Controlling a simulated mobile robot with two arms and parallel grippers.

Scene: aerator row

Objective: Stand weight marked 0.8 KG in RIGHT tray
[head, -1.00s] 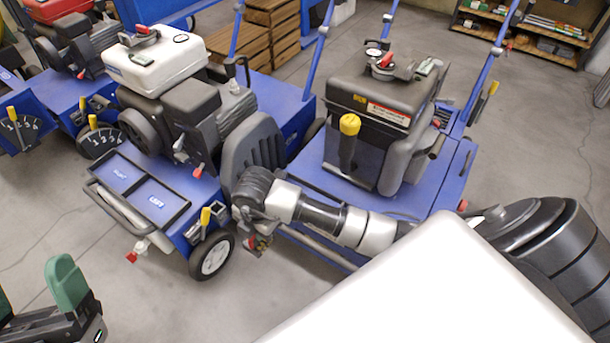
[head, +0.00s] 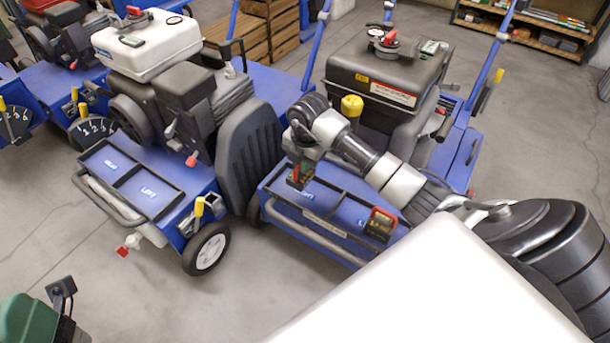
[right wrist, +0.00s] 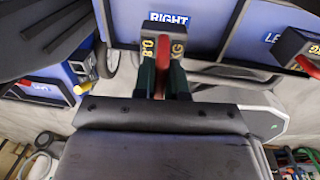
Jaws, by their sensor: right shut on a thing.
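My right gripper (head: 299,172) is shut on a dark weight with a red handle (head: 297,183). In the right wrist view, the weight (right wrist: 148,45) shows yellow marks like 0.8 and KG, partly hidden by the handle and the dark green fingers (right wrist: 162,78). It is at the RIGHT tray (right wrist: 204,22), just below its label; I cannot tell whether it touches the tray floor. A second weight with a red handle (head: 381,222) stands in the neighbouring LEFT tray; it also shows in the wrist view (right wrist: 297,43).
The trays are on the front of a blue aerator with a black engine (head: 385,85). Another blue aerator (head: 170,165) with empty trays stands to its left, with a wheel (head: 206,250) near. Wooden crates (head: 265,35) are behind. The floor in front is clear.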

